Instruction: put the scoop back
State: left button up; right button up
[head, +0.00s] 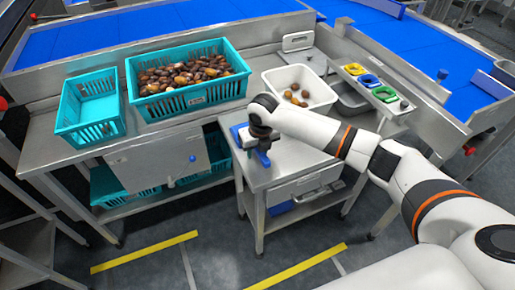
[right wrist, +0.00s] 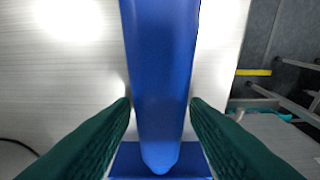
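The blue scoop (head: 263,158) is at the small steel table (head: 300,160), under my right gripper (head: 262,137). In the right wrist view its long blue handle (right wrist: 160,60) runs between the green fingers of my right gripper (right wrist: 160,100). My wrist hides much of the scoop in the head view. My left gripper is out of view.
A large teal crate (head: 190,101) of dates and an empty teal crate (head: 92,128) stand on the bench to the left. A white tub (head: 322,106) with a few dates is behind my forearm. Yellow, blue and green pieces (head: 370,80) line a shelf at right.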

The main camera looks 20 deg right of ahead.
jog(key=shift+r, duration=0.15)
notch_tip(320, 180, up, 12)
jog(key=s, duration=0.2)
dwell(0.4)
jog(key=shift+s, duration=0.1)
